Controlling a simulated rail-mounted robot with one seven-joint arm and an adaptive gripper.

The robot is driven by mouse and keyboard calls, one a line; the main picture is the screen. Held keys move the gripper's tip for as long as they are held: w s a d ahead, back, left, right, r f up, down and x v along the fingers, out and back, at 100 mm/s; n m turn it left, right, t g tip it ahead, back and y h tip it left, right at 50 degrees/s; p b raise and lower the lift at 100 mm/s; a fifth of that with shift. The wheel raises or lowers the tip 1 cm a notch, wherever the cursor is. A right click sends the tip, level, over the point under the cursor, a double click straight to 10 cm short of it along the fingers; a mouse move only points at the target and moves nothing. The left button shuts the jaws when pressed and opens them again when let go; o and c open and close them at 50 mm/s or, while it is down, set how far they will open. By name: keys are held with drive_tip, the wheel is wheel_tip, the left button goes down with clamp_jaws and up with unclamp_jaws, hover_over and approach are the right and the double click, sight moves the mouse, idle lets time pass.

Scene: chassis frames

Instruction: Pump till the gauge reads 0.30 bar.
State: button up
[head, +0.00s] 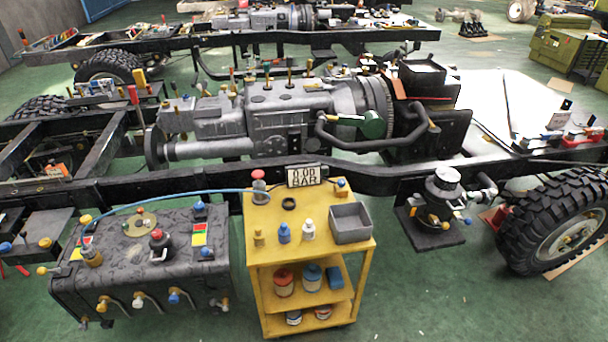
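A red-topped upright device (259,190), which looks like the hand pump, stands at the cart's back left corner. A thin blue hose (165,194) arcs from near this corner to the left end of a dark tank (190,268). A red and black knob (157,241) stands on the tank top. My gripper is not in view.
The yellow cart (262,262) holds a grey open bin (349,223), a black ring (289,203), small bottles and, on lower shelves, several cans. A chassis frame with an engine (262,115) lies behind. A large tyre (553,220) stands at right. Green floor is free right of the cart.

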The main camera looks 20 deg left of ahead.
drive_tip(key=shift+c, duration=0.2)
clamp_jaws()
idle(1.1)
